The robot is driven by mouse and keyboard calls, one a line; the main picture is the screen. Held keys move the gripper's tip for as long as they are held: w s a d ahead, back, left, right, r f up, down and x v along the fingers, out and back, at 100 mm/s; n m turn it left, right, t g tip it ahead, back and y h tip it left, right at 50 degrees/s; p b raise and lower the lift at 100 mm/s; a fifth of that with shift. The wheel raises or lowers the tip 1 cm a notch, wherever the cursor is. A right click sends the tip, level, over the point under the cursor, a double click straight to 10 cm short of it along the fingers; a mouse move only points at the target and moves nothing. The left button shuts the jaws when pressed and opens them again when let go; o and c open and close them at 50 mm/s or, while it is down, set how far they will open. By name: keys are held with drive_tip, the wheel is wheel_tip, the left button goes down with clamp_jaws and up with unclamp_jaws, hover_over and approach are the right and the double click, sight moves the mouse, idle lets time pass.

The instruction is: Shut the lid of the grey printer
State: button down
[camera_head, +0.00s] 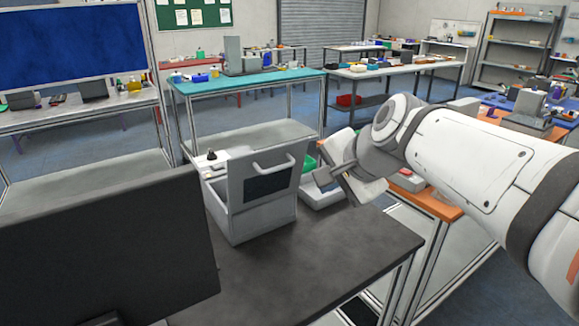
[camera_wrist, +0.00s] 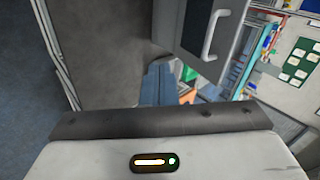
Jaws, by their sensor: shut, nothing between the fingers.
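The grey printer (camera_head: 255,222) stands on the dark tabletop in the head view. Its lid (camera_head: 290,158) is raised, standing up above the box, with a pale handle (camera_head: 273,166) and a dark window. The lid also shows at the top of the wrist view (camera_wrist: 193,38), with its handle (camera_wrist: 212,36) toward the right. My gripper (camera_head: 335,180) is to the right of the lid, apart from it, above a light tray. Its fingers (camera_wrist: 157,84) are together and empty in the wrist view, below the lid.
A light tray (camera_head: 322,197) with green contents sits right of the printer. A dark monitor (camera_head: 110,250) blocks the near left. The dark table (camera_head: 330,250) is bare in front of the printer. A teal-topped bench (camera_head: 245,84) stands behind.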

wheel_tip(320, 180, up, 2)
drive_tip(key=w+a+m+y, duration=0.1)
drive_tip(key=w+a+m, duration=0.1)
drive_tip(key=p, duration=0.1)
approach(281, 167)
drive_tip(key=shift+s+f+x, duration=0.35)
drive_tip(key=shift+s+x, duration=0.05)
drive_tip(key=shift+x, duration=3.05)
drive_tip(key=shift+t, duration=0.4)
drive_tip(key=shift+d, duration=0.1)
drive_tip(key=shift+w+r+h+p, duration=0.3)
drive_tip(key=shift+r+p, duration=0.05)
drive_tip(key=shift+p, duration=0.55)
drive_tip(key=shift+w+a+g, duration=0.1)
drive_tip(key=shift+a+g, duration=0.1)
drive_tip(key=shift+g, duration=0.1)
